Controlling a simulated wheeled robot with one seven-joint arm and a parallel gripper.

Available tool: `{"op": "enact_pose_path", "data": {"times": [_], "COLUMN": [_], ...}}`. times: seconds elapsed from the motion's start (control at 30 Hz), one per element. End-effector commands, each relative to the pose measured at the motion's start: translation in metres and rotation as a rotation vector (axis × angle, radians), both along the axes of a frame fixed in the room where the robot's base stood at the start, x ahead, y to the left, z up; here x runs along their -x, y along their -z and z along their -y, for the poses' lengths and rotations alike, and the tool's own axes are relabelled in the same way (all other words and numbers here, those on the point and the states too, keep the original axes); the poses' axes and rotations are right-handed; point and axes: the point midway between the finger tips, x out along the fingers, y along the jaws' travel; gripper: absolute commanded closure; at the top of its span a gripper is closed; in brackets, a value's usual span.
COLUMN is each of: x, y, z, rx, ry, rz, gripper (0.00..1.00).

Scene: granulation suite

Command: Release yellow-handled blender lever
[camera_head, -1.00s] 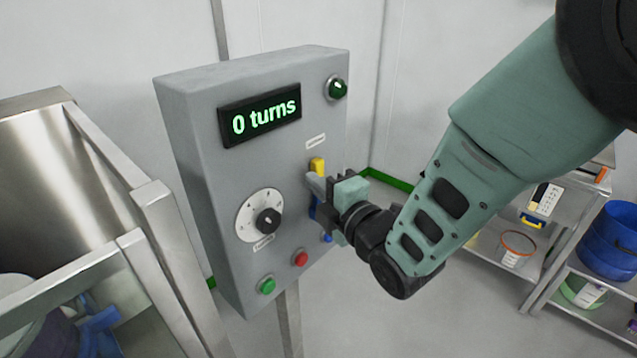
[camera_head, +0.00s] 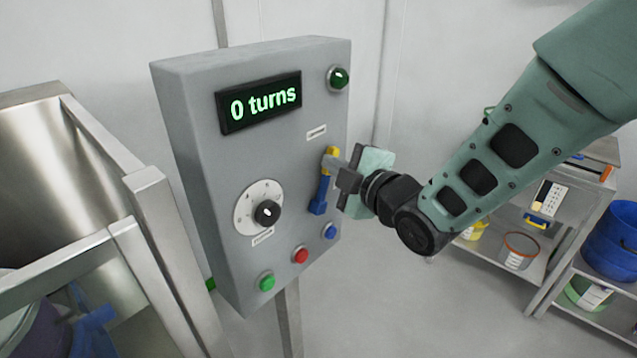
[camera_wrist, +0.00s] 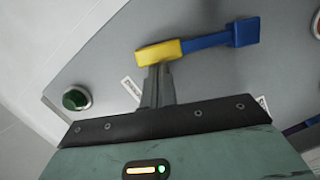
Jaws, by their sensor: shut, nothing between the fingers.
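The lever is on the front of the grey control box (camera_head: 200,150). It has a yellow handle (camera_head: 331,156) at the top and a blue arm (camera_head: 320,192) running down to a blue base. In the wrist view the yellow handle (camera_wrist: 160,52) lies just beyond my fingertips, with the blue arm (camera_wrist: 215,40) to its right. My gripper (camera_head: 333,164) is shut with nothing between its fingers, its tips at the yellow handle. In the wrist view the closed fingers (camera_wrist: 155,72) appear to touch the handle or sit very close to it.
The box display (camera_head: 260,103) reads "0 turns". A dial (camera_head: 266,213), green (camera_head: 267,283), red (camera_head: 300,255) and blue (camera_head: 330,231) buttons and a green lamp (camera_head: 338,78) surround the lever. A steel frame (camera_head: 150,215) stands left; a shelf with blue tubs (camera_head: 612,240) stands right.

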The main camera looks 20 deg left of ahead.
Motion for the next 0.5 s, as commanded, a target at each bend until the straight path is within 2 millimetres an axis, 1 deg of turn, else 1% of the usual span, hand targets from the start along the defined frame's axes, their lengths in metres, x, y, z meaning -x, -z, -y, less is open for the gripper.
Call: {"op": "enact_pose_path", "data": {"times": [0.03,0.2,0.5], "x": [-0.007,-0.023,-0.044], "y": [0.003,0.007,0.018], "z": [0.004,0.01,0.019], "rx": [-0.019,-0.08,-0.178], "ry": [0.004,0.005,0.002], "rz": [-0.04,-0.19,-0.427], "gripper": [1.0,1.0,1.0]}}
